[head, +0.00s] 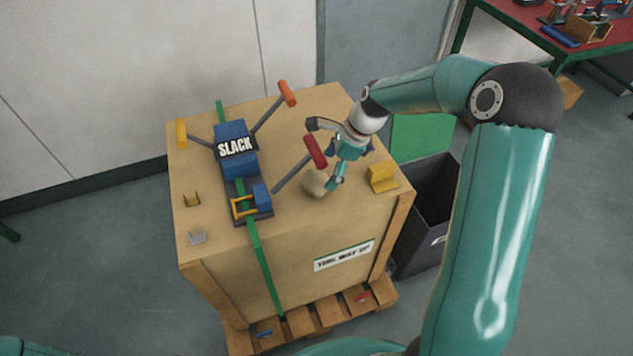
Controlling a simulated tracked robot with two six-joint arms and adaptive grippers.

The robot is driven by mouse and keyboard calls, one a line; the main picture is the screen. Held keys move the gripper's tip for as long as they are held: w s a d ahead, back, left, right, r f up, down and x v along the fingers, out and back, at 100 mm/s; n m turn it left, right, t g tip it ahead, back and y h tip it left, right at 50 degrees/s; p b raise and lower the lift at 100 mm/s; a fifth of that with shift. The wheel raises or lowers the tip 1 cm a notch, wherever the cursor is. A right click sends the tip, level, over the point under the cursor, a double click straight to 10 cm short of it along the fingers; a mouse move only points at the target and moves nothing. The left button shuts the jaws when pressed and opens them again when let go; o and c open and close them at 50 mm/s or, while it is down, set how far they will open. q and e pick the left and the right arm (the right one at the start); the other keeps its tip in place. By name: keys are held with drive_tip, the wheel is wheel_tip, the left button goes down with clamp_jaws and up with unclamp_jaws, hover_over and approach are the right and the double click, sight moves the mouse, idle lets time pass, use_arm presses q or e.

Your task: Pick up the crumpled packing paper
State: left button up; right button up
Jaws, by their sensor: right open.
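A beige rounded lump (314,183), which looks like the crumpled packing paper, lies on top of the wooden crate (335,100), right of the blue strap tool. My right gripper (321,156) is open just above and beside it, with one finger close to the lump's right side. I cannot tell whether that finger touches it. The gripper and a red-handled rod (292,174) hide part of the space between the fingers. My left gripper is not in view.
A blue tensioner marked SLACK (237,148) sits on a green strap, with orange and yellow handles sticking out. A yellow bracket (382,177), brown clip (191,199) and grey clip (197,237) lie on the crate. A dark bin (425,215) stands right of it.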

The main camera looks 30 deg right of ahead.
sight(326, 176)
drive_tip(key=x, duration=0.5)
drive_tip(key=shift+s+a, duration=0.15)
drive_tip(key=c, duration=0.9)
